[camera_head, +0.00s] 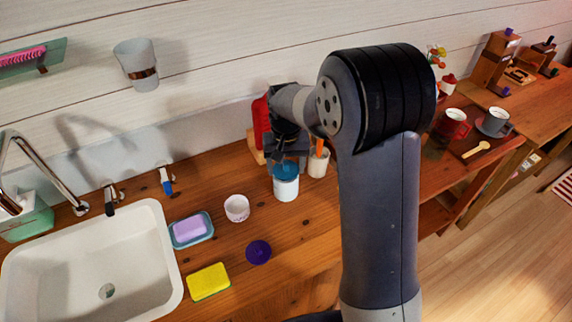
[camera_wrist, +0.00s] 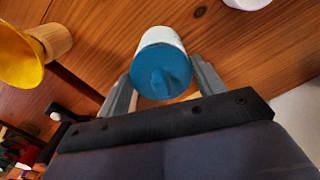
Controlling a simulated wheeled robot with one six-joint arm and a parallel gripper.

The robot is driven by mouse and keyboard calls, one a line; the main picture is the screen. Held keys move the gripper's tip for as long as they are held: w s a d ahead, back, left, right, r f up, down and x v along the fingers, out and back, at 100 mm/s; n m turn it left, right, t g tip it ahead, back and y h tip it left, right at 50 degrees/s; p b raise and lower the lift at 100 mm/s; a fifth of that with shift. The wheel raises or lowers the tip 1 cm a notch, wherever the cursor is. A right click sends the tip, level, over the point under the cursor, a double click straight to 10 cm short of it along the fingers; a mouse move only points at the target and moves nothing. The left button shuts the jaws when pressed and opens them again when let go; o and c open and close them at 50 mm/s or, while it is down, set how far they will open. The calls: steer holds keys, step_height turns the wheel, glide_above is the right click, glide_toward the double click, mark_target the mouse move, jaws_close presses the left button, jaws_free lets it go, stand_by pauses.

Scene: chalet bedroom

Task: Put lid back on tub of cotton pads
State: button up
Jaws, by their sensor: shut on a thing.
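A white tub (camera_head: 286,188) stands upright on the wooden counter near the wall. A blue lid (camera_head: 286,170) is over its mouth; it also shows in the wrist view (camera_wrist: 162,70), with a raised grip on top, in line with the white tub (camera_wrist: 160,36). I cannot tell whether the lid is fully seated. My gripper (camera_head: 288,158) points down at the lid and is shut on it, with a finger on each side in the wrist view (camera_wrist: 163,88). The cotton pads are hidden.
A pale round container (camera_head: 237,208), a purple disc (camera_head: 258,252), a yellow sponge (camera_head: 208,281) and a soap dish (camera_head: 191,242) lie left of the tub, beside the sink (camera_head: 90,275). A holder (camera_head: 318,164) stands close on its right. The counter in front is clear.

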steer(key=o, duration=1)
steer(key=shift+o, duration=0.5)
steer(key=shift+o, duration=0.8)
steer(key=shift+r+p, duration=2.7)
steer(key=shift+r, duration=0.8)
